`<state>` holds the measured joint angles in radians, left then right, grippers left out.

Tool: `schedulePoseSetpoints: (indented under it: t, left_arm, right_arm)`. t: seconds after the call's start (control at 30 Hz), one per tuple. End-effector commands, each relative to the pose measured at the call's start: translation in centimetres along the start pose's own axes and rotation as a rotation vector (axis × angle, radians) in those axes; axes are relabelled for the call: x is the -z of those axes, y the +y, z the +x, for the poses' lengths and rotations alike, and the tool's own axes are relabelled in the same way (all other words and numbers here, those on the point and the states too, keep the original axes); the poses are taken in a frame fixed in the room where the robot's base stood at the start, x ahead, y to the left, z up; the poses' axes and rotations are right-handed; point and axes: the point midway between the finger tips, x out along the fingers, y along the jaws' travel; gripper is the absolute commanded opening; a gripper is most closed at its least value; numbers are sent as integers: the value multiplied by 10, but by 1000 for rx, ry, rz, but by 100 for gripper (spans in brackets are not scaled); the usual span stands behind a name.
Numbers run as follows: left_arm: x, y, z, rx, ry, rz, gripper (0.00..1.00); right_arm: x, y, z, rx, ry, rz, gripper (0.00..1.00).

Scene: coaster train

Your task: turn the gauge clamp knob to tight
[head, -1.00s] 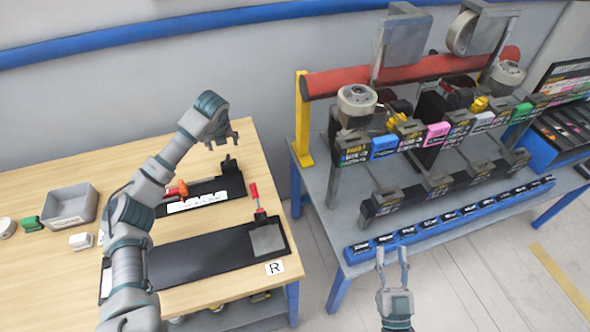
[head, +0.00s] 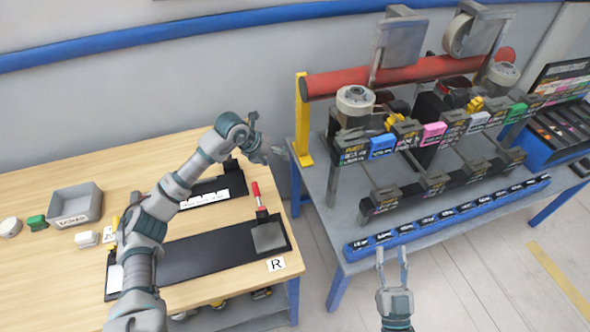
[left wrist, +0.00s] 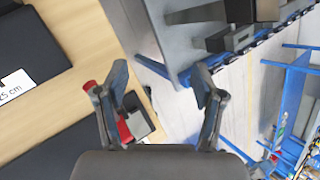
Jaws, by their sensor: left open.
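I cannot make out for certain which part is the gauge clamp knob. Yellow knob-like parts (head: 393,121) and (head: 476,104) sit on the rig under the red tube (head: 420,73). My left gripper (head: 281,151) is in the gap between the wooden table and the rig bench, left of the yellow post. In the left wrist view its fingers (left wrist: 160,80) are apart with nothing between them. A red-handled clamp (head: 258,195) stands on the black fixture below it; its red parts (left wrist: 124,130) show behind the left finger. My right gripper (head: 392,252) is open and empty before the rig bench.
A yellow post (head: 303,118) stands at the rig's left end. A blue labelled strip (head: 450,217) runs along the bench front. The wooden table (head: 60,280) holds a grey bin (head: 75,206) and black fixtures. Floor shows between table and bench.

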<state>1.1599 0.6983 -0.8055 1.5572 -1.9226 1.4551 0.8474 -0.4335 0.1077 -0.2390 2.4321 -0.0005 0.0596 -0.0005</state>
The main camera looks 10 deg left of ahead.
Motion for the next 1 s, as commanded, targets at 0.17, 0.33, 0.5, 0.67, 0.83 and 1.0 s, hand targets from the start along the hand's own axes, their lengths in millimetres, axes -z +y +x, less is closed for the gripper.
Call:
schedulePoseSetpoints:
  t: [0.17, 0.33, 0.5, 0.67, 0.83, 1.0]
  left_arm:
    - [17, -32, 13, 138, 21, 25, 69]
    - [28, -52, 19, 234, 30, 35, 69]
    - [33, -62, 20, 283, 33, 37, 69]
    - [34, -64, 21, 293, 34, 38, 69]
    - [34, -64, 21, 292, 34, 38, 64]
    - [34, -63, 21, 290, 33, 39, 38]
  right_arm:
    - [4, 0, 2, 0, 1, 0, 40]
    - [6, 0, 3, 0, 2, -1, 40]
    - [6, 0, 3, 0, 2, -1, 40]
    - [6, 0, 3, 0, 2, -1, 40]
    - [6, 0, 3, 0, 2, -1, 40]
    - [5, 0, 3, 0, -1, -1, 40]
